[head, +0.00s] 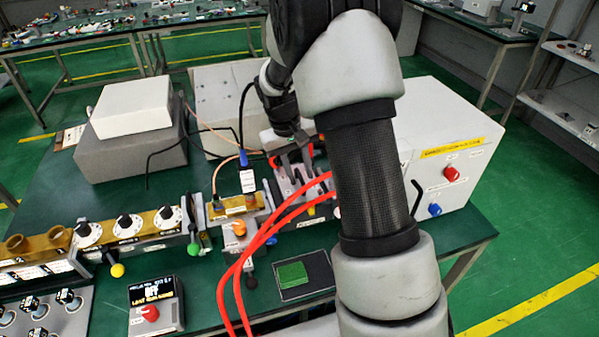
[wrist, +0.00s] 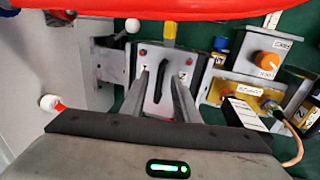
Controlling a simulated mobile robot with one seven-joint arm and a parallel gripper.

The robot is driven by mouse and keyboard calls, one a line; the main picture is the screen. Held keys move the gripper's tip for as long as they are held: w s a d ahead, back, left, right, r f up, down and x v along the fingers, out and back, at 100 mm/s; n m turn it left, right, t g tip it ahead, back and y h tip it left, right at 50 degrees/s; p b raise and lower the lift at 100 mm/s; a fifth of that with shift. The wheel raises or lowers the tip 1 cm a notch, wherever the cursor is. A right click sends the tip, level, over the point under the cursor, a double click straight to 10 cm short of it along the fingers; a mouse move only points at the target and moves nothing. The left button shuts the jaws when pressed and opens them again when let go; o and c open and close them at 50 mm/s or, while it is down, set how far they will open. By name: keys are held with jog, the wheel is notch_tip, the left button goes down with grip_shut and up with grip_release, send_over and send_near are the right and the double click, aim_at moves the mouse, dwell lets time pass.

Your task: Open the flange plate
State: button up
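My gripper's two fingers are apart, one on each side of the slot. I cannot tell whether they touch the plate. In the head view my gripper (head: 293,152) points down over the grey metal assembly (head: 287,182) at mid-table. My arm and the red hoses hide part of that assembly.
Red hoses (head: 232,285) loop in front of the assembly. A white box with red and blue knobs (head: 455,165) stands right. A green pad (head: 292,274) lies in front. Grey and white boxes (head: 130,150) stand back left.

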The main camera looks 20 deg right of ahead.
jog(key=shift+f, duration=0.1)
grip_shut()
jog(key=r+g+p, duration=0.1)
jog(key=p, duration=0.1)
jog(key=w+r+p, duration=0.1)
jog(key=p, duration=0.2)
jog(key=shift+w+r+g, duration=0.2)
jog(key=shift+r+g, duration=0.05)
jog(key=shift+g, duration=0.15)
jog(key=shift+w+r+n+g+p, duration=0.1)
jog(key=shift+w+r+g+p, duration=0.3)
jog(key=shift+w+g+p, duration=0.3)
jog(key=shift+w+r+n+g+p, duration=0.1)
jog(key=shift+w+r+g+p, duration=0.3)
jog(key=shift+w+g, duration=0.35)
jog(key=shift+w+r+n+g+p, duration=0.1)
jog(key=shift+w+r+g+p, duration=0.25)
jog(key=shift+w+g+p, duration=0.35)
